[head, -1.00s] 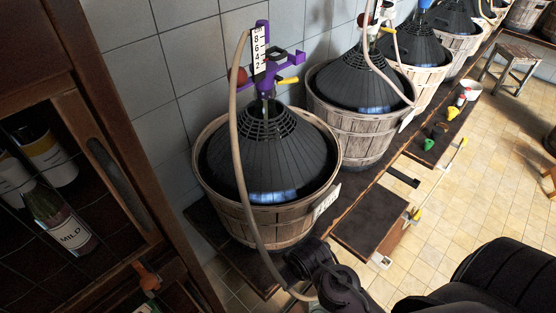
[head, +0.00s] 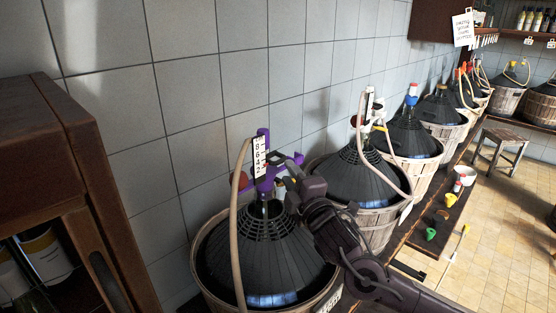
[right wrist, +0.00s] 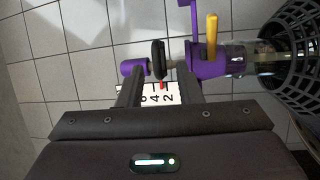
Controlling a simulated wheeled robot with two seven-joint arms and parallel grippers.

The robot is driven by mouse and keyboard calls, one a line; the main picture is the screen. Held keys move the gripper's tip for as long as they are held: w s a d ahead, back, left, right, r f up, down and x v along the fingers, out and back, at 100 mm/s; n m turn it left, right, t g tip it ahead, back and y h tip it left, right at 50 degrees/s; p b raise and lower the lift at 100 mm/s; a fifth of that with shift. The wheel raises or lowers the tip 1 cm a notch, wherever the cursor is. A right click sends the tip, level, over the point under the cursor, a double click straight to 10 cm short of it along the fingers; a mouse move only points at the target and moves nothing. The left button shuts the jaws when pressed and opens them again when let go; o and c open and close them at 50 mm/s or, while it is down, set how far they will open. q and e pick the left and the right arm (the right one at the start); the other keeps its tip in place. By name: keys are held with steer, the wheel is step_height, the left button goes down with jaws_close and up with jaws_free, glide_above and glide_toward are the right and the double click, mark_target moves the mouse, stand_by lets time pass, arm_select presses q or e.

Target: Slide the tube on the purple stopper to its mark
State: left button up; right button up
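The purple stopper (head: 265,183) sits in the neck of the nearest demijohn (head: 265,250). It carries a white numbered scale (head: 260,156), and a beige tube (head: 236,215) arches over at its left and runs down in front of the demijohn. My right gripper (head: 286,160) is at the stopper's right, close to the scale. In the right wrist view its fingers are open and apart, with a black disc (right wrist: 159,58) and a red pointer (right wrist: 162,86) between them; the scale (right wrist: 155,94) and stopper (right wrist: 205,66) also show. Contact cannot be told. My left gripper is out of view.
A wooden cabinet (head: 70,150) stands close at the left, and a tiled wall (head: 180,100) rises behind. More basketed demijohns (head: 355,180) line the wall to the right. A stool (head: 502,150) stands on the open floor (head: 490,240) at the right.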

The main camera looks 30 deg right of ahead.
mark_target(282, 161)
steer(key=shift+w+d+r, duration=0.1)
steer(key=shift+w+r, duration=0.15)
steer(key=shift+r, duration=0.15)
steer(key=shift+w+r+p, duration=0.15)
steer(key=shift+w+p, duration=0.15)
steer(key=shift+w, duration=0.1)
steer(key=w+p, duration=0.1)
steer(key=w, duration=0.1)
steer(key=w+p, duration=0.1)
steer(key=w, duration=0.2)
steer(key=shift+d+r, duration=0.15)
steer(key=shift+r, duration=0.05)
steer(key=shift+w, duration=0.75)
jaws_close()
